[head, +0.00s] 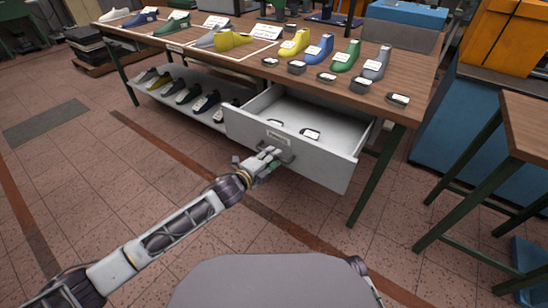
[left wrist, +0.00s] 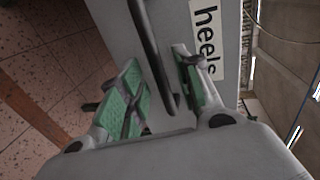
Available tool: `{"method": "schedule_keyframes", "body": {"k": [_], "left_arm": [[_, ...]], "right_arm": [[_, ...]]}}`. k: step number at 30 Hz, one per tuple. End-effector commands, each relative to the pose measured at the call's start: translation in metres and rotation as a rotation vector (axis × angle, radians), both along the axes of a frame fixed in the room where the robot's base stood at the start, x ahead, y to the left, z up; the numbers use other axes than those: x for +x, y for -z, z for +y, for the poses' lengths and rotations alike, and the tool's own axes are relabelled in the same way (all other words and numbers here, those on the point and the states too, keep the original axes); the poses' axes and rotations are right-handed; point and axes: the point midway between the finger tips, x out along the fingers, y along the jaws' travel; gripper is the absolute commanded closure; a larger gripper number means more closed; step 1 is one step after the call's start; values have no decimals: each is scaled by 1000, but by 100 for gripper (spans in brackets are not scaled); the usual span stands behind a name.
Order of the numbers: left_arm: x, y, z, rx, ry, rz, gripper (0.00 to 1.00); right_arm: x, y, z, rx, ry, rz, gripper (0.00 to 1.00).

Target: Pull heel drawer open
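The heel drawer (head: 300,148) is light grey and stands pulled out from under the wooden table, its inside showing. A few small dark heel pieces with white labels lie in it, one of them (head: 310,134) near the middle. My left gripper (head: 270,153) is at the drawer's front, at its dark handle (head: 286,152). In the left wrist view the handle bar (left wrist: 155,60) runs between the two green-padded fingers (left wrist: 158,85), which stand apart on either side of it. The label "heels" (left wrist: 206,40) is beside them. My right gripper is not in view.
The table (head: 405,100) carries shoe lasts, several heel pieces and signs. A lower shelf (head: 180,98) with dark shoes is left of the drawer. A second table (head: 525,125) stands at the right. The tiled floor before the drawer is clear apart from my arm.

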Motion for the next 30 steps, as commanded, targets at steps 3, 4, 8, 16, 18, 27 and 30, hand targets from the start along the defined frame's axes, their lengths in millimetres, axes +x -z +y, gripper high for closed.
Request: {"method": "schedule_keyframes", "body": {"k": [3,4,8,16,18,27,30], "left_arm": [[7,2,-6,-1,0,0,66],[8,2,-7,-2,1,0,66],[12,3,-9,1,0,-1,66],[13,3,-10,1,0,-1,66],[13,3,-10,0,0,0,68],[13,3,-9,1,0,1,100],[12,4,-9,1,0,1,100]], "right_arm": [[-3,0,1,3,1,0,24],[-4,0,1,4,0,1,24],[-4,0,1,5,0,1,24],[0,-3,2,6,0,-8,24],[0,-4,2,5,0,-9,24],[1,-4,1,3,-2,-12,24],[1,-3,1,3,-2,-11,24]]}}
